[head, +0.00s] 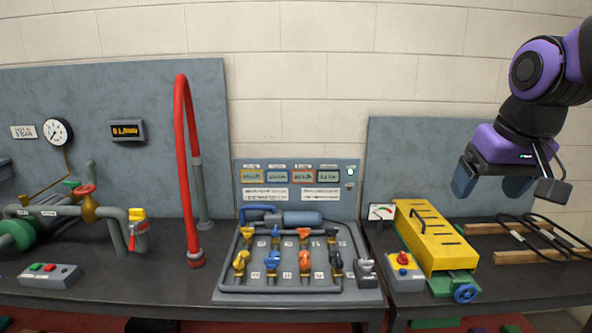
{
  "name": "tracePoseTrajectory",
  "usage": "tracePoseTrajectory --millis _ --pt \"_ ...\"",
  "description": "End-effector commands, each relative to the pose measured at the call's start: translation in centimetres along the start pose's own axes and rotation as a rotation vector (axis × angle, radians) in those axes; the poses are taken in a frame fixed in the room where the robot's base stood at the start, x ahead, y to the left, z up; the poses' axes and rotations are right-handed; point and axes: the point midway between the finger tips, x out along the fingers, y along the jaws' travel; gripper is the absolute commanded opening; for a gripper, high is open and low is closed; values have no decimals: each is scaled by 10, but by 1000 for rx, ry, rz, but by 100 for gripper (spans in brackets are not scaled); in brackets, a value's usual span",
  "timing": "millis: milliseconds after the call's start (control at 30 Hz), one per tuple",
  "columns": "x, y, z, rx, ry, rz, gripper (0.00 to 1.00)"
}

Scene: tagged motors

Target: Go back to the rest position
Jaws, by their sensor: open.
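My gripper (490,188) hangs at the right of the head view, at the end of my purple and black arm. Its two blue-grey fingers point down and stand apart, with nothing seen between them. It is in front of the grey back panel, and in the picture it shows above and to the right of the yellow cover (435,240). The yellow cover has a black handle and sits on a green machine with a blue handwheel (465,293). My gripper appears apart from the cover.
A valve board (298,262) with yellow, blue, orange and black handles stands mid-bench. A tall red pipe (184,150) rises left of it. A control box (404,270) with a red knob sits beside the machine. Black cable loops (530,232) and wooden bars lie at the right.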

Motion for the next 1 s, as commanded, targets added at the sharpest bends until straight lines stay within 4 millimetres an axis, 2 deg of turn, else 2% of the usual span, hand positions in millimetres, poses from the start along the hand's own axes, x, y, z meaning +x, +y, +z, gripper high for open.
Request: tracePoseTrajectory --millis 33,200,300,433,600,1000 --pt "-8 1 16 0 17 1 83" --pt "-22 5 63 -3 58 3 83" --pt "-26 6 87 -4 80 5 83" --pt "-28 8 109 -4 98 7 83" --pt "-28 8 121 -5 107 8 83" --pt "-28 8 122 -6 107 8 83"
